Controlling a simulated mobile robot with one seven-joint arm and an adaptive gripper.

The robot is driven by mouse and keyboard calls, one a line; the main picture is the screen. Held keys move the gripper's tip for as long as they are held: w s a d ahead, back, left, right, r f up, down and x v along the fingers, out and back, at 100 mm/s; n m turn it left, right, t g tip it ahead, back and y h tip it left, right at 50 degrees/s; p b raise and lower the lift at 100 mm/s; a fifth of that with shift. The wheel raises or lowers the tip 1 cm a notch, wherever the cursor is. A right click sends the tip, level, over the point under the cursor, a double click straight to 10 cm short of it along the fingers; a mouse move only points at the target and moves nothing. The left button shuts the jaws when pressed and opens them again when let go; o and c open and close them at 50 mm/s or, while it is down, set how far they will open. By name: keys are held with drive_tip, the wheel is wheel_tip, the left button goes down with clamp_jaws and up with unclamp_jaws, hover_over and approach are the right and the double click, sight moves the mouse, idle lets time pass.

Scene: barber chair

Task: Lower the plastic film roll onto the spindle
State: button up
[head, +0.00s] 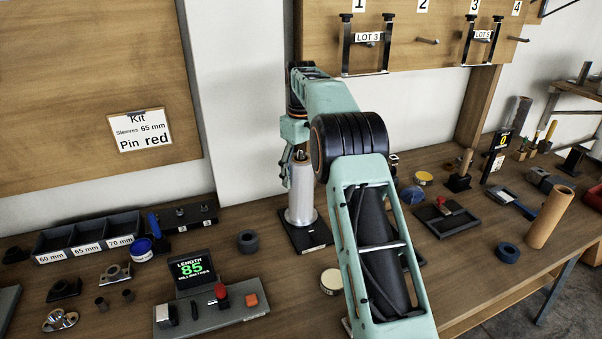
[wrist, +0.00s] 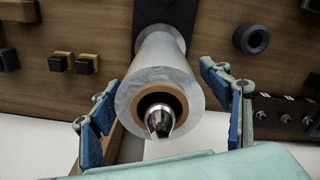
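The translucent plastic film roll (head: 301,192) stands upright around the spindle on a dark base plate (head: 305,236). In the wrist view the roll (wrist: 158,72) shows its brown cardboard core, and the metal spindle tip (wrist: 159,118) sticks out through it. The roll's lower end appears to rest on the round flange, though contact is hard to see. My gripper (wrist: 160,92) is open, with its blue-padded fingers on either side of the roll. A gap shows at the right finger; the left finger is close to the roll. In the head view my gripper (head: 297,140) is above the roll, partly hidden.
A dark ring (head: 248,241) and a cream-lidded tin (head: 331,281) lie near the roll's base. A brown tube (head: 549,217) stands at right. Labelled bins (head: 87,238) are at left.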

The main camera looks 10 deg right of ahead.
sight(301, 149)
drive_tip(key=shift+r, duration=3.75)
